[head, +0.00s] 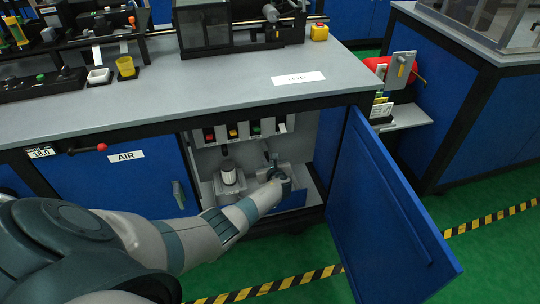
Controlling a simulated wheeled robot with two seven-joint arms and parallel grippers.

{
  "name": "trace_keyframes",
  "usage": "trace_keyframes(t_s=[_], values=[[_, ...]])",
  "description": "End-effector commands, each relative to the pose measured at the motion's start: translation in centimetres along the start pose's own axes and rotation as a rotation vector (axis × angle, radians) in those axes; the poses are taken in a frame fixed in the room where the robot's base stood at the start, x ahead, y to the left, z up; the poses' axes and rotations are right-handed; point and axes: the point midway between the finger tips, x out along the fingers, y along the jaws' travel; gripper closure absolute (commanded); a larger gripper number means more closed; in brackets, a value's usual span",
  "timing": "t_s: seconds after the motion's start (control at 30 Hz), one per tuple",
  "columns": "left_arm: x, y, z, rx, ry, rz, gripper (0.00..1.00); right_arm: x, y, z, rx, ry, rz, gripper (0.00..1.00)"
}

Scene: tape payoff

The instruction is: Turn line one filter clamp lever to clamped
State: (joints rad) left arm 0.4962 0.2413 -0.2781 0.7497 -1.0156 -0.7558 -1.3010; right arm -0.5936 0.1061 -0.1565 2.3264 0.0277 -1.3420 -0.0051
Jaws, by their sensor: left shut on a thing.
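My left arm reaches into the open AIR cabinet, and my left gripper (281,178) is at the right-hand filter station inside. It is shut on what appears to be the filter clamp lever, which is mostly hidden by the gripper, so its angle cannot be told. A dark upright part (275,159) shows just above the gripper. To the left, a white ribbed filter (228,173) stands upright on a grey base, apart from the gripper. Which station is line one cannot be read. My right gripper is not in view.
The blue cabinet door (385,215) stands open to the right of my forearm. Several coloured switches (232,131) line the cabinet's upper back. The grey worktop (220,95) overhangs the opening. A closed blue panel (150,185) lies to the left.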

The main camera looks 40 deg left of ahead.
Motion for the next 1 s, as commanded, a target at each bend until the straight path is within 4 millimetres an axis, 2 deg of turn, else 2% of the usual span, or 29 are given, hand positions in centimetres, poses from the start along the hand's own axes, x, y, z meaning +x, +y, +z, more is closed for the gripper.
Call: trace_keyframes(t_s=[0.3,0.77,0.8,0.87,1.0], values=[[-0.08,0.51,-0.14,0.126,0.003,0.052,1.0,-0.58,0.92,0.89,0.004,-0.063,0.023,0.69],[-0.05,0.64,-0.21,0.144,0.002,0.06,1.0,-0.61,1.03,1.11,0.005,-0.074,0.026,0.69],[-0.05,0.65,-0.21,0.144,0.002,0.06,0.83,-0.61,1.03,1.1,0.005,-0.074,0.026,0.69],[-0.05,0.65,-0.2,0.144,0.002,0.06,0.69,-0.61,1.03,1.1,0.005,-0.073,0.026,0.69],[-0.03,0.61,-0.12,0.143,0.001,0.059,0.69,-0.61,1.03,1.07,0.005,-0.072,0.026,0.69]])
